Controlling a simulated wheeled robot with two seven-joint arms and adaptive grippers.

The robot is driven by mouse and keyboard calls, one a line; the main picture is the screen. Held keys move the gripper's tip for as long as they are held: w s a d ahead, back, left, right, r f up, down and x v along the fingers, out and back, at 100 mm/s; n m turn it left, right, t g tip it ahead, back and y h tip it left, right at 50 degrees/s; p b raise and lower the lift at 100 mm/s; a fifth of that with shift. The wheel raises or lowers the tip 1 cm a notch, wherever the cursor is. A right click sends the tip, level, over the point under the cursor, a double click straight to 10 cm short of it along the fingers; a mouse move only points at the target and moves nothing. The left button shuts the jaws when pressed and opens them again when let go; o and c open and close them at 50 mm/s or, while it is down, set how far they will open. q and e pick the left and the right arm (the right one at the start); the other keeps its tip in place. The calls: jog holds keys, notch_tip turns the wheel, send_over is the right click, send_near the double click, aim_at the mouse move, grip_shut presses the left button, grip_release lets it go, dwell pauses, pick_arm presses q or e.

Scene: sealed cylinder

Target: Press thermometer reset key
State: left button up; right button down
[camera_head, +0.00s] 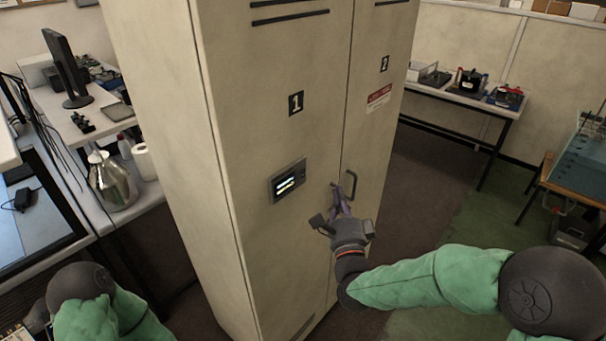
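A dark rectangular panel (276,191) with a lit white readout is set in door 1 of a tall beige cabinet (245,110); it looks like the thermometer. A separate reset key cannot be made out on it at this size. My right gripper (339,195) is in front of the cabinet, to the right of the panel and apart from it in the picture. Its purple fingers point up near the door handle, and their gap is too small to judge.
A dark curved handle (352,186) is on the cabinet, close to my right fingers. A bench (436,92) with devices is behind at right. The floor right of the cabinet is open.

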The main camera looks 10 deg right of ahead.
aim_at(302, 174)
jog(key=w+a, duration=0.5)
jog(key=w, duration=0.1)
jog(key=shift+w+a, duration=0.15)
jog(key=shift+w, duration=0.15)
dwell(0.3)
dwell(1.0)
jog(key=shift+w+a+b, duration=0.25)
jog(key=shift+w+b, duration=0.1)
